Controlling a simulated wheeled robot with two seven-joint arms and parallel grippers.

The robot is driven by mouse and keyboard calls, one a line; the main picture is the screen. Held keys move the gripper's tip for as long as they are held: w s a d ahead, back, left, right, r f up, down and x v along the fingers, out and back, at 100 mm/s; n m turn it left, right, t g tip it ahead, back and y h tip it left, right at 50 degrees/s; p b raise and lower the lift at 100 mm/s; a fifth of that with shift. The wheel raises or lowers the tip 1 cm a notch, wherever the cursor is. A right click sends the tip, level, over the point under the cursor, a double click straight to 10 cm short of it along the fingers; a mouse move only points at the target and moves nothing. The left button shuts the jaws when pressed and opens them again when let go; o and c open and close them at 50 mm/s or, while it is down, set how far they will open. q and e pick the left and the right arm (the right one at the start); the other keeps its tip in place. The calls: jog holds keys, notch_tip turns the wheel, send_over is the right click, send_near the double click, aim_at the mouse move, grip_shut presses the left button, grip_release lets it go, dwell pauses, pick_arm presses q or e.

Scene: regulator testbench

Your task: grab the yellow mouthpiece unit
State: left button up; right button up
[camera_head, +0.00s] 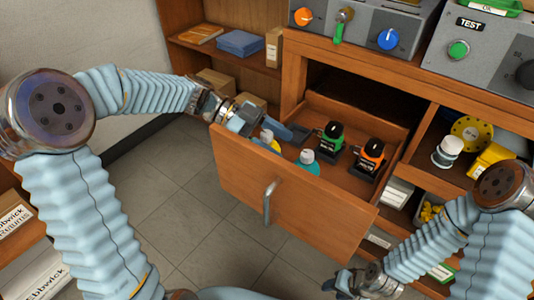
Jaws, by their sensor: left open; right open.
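The yellow mouthpiece unit (267,136) stands in the left part of the open wooden drawer (245,180), partly hidden by my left gripper. My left gripper (279,138) is open and reaches over the drawer's left side, its fingers close about the yellow unit. Whether they touch it I cannot tell. My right gripper (345,284) is open and empty, low in front of the drawer, near the bottom of the picture.
A teal unit (307,158), a green-and-black unit (330,138) and an orange-and-black unit (369,157) share the drawer. The drawer front has a metal handle (269,201). Shelves with a yellow disc (472,133) stand to the right. Grey test boxes (388,22) sit above.

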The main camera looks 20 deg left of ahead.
pick_arm(q)
jog(key=shift+c, duration=0.5)
grip_shut()
